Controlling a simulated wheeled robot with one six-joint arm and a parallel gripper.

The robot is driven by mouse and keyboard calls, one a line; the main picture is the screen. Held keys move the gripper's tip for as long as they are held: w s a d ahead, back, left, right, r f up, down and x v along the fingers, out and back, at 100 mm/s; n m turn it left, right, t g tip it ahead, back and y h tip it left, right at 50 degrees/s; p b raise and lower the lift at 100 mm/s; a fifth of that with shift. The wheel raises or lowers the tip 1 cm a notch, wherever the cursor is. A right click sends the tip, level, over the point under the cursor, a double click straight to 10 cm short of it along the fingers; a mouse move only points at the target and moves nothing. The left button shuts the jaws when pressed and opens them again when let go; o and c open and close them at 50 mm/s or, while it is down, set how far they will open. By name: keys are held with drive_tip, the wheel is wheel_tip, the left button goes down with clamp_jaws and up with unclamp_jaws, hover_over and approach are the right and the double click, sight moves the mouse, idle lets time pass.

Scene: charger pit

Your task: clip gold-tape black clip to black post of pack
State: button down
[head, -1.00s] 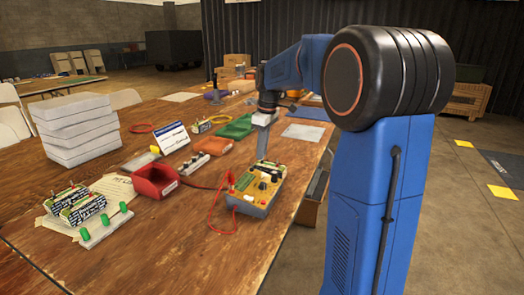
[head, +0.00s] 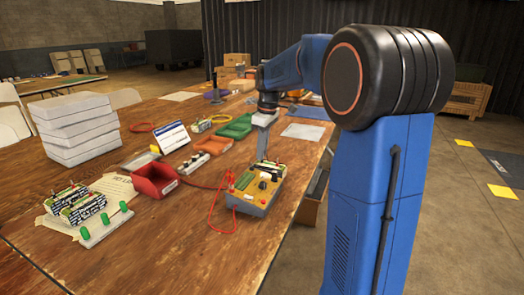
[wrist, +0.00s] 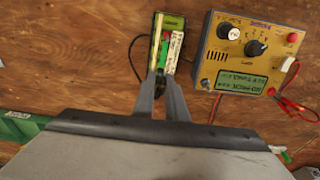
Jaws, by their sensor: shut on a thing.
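My gripper (wrist: 160,84) is closed at the near end of a slim pack (wrist: 169,24) with a green-and-white label in the wrist view. The black clip between the fingertips is mostly hidden, and its gold tape cannot be made out. A thin black lead (wrist: 133,52) loops out to the left of the pack. The black post is hidden by the fingertips, so I cannot tell whether the clip touches it. In the head view my gripper (head: 262,146) points down just behind the charger (head: 247,202).
The yellow charger (wrist: 236,64) with knobs and red leads (wrist: 292,103) stands right of the pack. A red bin (head: 155,183), a green tray (head: 235,127) and a rack with green knobs (head: 105,228) share the table. Bare wood shows at the front.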

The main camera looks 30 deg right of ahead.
drive_tip(key=c, duration=1.7)
unclamp_jaws()
drive_tip(key=shift+o, duration=1.1)
drive_tip(key=shift+r, duration=0.15)
drive_tip(key=shift+r, duration=3.6)
